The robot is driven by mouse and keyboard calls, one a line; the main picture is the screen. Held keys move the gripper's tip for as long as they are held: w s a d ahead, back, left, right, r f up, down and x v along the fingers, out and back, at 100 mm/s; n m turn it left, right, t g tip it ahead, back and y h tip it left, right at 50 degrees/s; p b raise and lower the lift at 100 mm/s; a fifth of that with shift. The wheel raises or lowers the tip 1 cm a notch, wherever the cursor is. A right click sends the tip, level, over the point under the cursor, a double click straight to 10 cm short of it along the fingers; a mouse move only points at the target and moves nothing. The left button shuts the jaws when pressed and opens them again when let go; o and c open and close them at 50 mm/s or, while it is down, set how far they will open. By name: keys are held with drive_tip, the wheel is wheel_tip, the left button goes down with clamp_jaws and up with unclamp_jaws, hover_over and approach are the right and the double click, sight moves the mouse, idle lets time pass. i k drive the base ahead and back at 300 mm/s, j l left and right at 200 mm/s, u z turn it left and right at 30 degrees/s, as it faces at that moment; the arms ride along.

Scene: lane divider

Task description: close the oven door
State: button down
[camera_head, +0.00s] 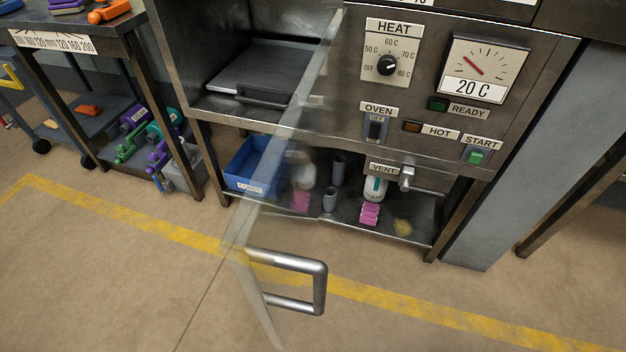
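The oven (350,130) is a grey metal unit with its chamber at the upper left and a control panel on the right. Its clear glass door (292,115) stands wide open and sticks out toward me, seen almost edge-on. The door seems to be hinged on the chamber's right side, by the panel. A silver bar handle (321,288) is on the door's near end, in the lower middle of the view. Inside the chamber a dark tray (262,78) with a front handle lies on the bottom. My gripper is not in view.
Below the oven, a shelf (330,228) holds a blue bin (250,165), bottles and small items. A silver vent lever (407,178) juts from the panel's bottom. The floor with a yellow line (150,228) is clear left of the door.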

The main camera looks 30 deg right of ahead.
sight(291, 207)
drive_tip(key=k+l, duration=0.15)
drive_tip(key=l, duration=0.25)
drive_tip(key=k+l+z, duration=0.1)
drive_tip(key=l, duration=0.3)
drive_tip(key=k+l, duration=0.25)
drive_tip(key=l, duration=0.15)
